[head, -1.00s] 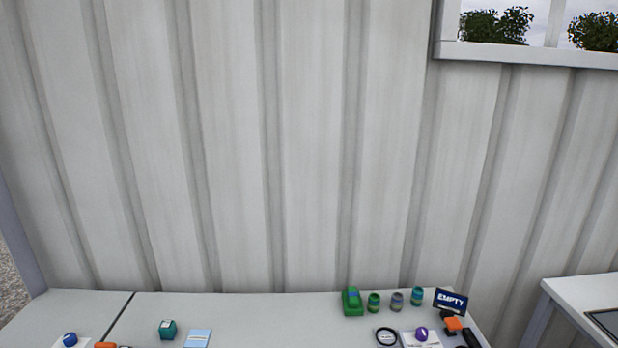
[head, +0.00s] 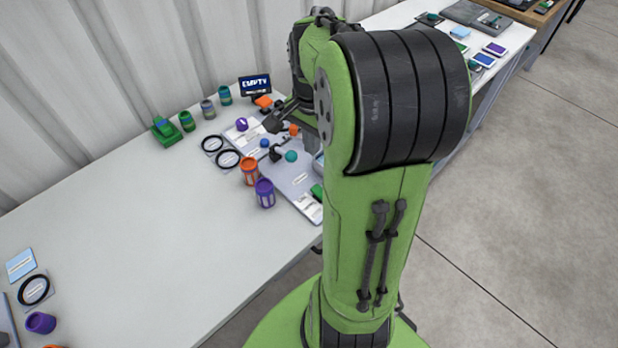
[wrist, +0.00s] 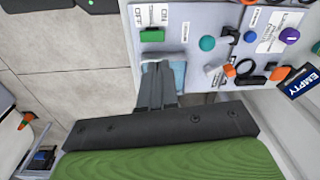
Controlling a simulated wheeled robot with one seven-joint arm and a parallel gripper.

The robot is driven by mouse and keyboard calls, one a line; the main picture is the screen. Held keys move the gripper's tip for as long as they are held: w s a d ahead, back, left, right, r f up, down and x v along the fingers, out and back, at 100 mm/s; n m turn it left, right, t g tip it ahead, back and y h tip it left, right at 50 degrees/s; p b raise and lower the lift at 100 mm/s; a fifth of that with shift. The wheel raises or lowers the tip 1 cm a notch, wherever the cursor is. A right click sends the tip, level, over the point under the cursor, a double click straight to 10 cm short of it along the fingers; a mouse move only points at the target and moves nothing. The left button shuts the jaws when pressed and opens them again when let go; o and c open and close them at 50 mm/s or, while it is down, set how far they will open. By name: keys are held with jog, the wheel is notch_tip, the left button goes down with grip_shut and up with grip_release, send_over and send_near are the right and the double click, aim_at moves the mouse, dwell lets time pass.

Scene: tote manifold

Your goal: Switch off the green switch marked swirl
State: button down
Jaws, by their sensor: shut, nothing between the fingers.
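A green switch (wrist: 152,35) sits on a pale panel (wrist: 200,14) in the wrist view, beside a white plate (wrist: 152,15) lettered OFF and ON. Which side it is set to I cannot tell, and I cannot read the word swirl. The green switch also shows in the head view (head: 317,191), at the panel's near end, partly cut off by my arm. My gripper (wrist: 159,68) is shut and empty in the wrist view. Its fingertips appear just below the switch in the picture, apart from it, in front of a light blue piece.
A teal knob (wrist: 207,43), a purple knob (wrist: 289,36) and a black hooked lever (wrist: 229,34) share the panel. An EMPTY sign (head: 255,86) stands behind. Orange (head: 250,172) and purple (head: 265,193) canisters stand beside the panel. The table's middle (head: 140,240) is clear.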

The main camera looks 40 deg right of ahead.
aim_at(317, 188)
jog(key=shift+w+d+f+m, duration=0.15)
jog(key=shift+d+f+m, duration=0.85)
jog(key=shift+d+f, duration=0.2)
notch_tip(317, 188, down, 14)
jog(key=b, duration=0.5)
jog(key=shift+w, duration=0.1)
